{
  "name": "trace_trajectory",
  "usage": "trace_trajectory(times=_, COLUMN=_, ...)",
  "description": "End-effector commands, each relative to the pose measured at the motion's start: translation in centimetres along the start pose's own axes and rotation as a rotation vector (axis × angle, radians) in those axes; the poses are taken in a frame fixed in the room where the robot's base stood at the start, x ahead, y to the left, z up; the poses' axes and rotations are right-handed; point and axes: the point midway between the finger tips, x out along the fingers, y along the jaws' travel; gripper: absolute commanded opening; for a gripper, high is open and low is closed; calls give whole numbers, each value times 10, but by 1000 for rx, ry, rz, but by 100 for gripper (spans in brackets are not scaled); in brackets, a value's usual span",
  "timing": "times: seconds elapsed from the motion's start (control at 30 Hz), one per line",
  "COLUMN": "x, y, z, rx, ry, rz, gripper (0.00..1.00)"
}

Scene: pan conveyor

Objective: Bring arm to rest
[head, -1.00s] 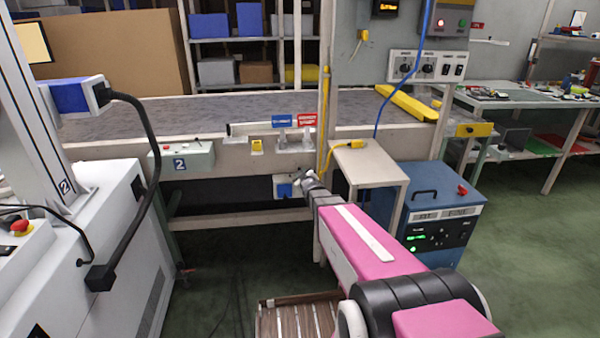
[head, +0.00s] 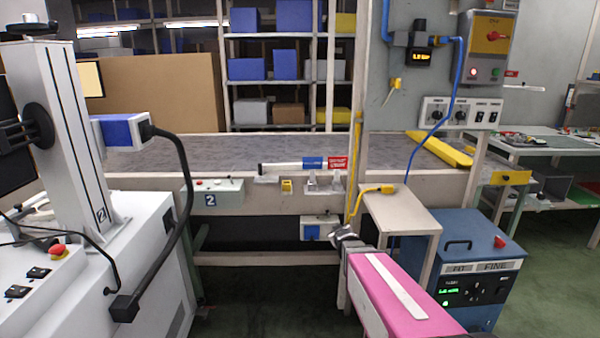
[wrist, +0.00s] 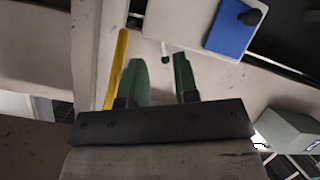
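My pink arm (head: 388,297) reaches forward from the bottom of the head view. My gripper (head: 342,232) is at its far end, low in front of the conveyor, just right of a small grey box with a blue face (head: 312,231). In the wrist view the two green fingers of my gripper (wrist: 160,78) stand apart with nothing between them. The blue-faced box also shows in the wrist view (wrist: 230,25), beyond the fingers and to the right. I cannot tell from the head view how far the fingertips are from the box.
The conveyor (head: 250,151) runs across behind my gripper. A small bench (head: 400,212) and a blue power unit (head: 475,262) stand close to the right of my arm. A white machine (head: 110,270) with a black cable is at left. Green floor lies clear between.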

Motion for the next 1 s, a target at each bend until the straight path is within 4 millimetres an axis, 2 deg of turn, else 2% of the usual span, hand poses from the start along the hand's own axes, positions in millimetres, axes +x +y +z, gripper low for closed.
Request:
trace_trajectory(times=0.27, x=-63, y=-17, z=65, rx=194, ry=-455, rz=-95, gripper=28)
trace_trajectory(times=0.4, x=-107, y=-32, z=92, rx=287, ry=-695, rz=-158, gripper=28)
trace_trajectory(times=0.63, x=-175, y=-54, z=116, rx=393, ry=-1010, rz=-252, gripper=28)
trace_trajectory(times=0.8, x=-199, y=-60, z=120, rx=422, ry=-1115, rz=-287, gripper=28)
trace_trajectory(times=1.0, x=-201, y=-61, z=120, rx=425, ry=-1126, rz=-290, gripper=28)
